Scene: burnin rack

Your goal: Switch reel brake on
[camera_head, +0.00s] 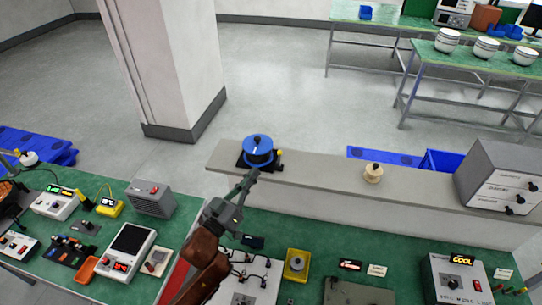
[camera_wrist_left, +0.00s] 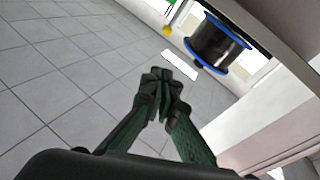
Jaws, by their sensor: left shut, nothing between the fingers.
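The reel (camera_head: 257,148) is a blue-flanged spool on a black base, standing on the grey shelf. A small yellow part (camera_head: 279,153) shows at the right of its base; I cannot tell for sure that this is the brake. My left gripper (camera_head: 252,176) is shut and empty, its tips just in front of the reel base in the head view. In the left wrist view the reel (camera_wrist_left: 220,45), wound with dark material, and the yellow part (camera_wrist_left: 167,30) lie beyond and above the shut fingertips (camera_wrist_left: 160,76), apart from them. My right gripper is not in view.
The grey shelf (camera_head: 320,169) also bears a cream spool (camera_head: 373,173) and a grey box with knobs (camera_head: 500,177). Below it, the green bench (camera_head: 300,225) holds several devices, including a yellow unit (camera_head: 297,265). The shelf is clear between the reel and the cream spool.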

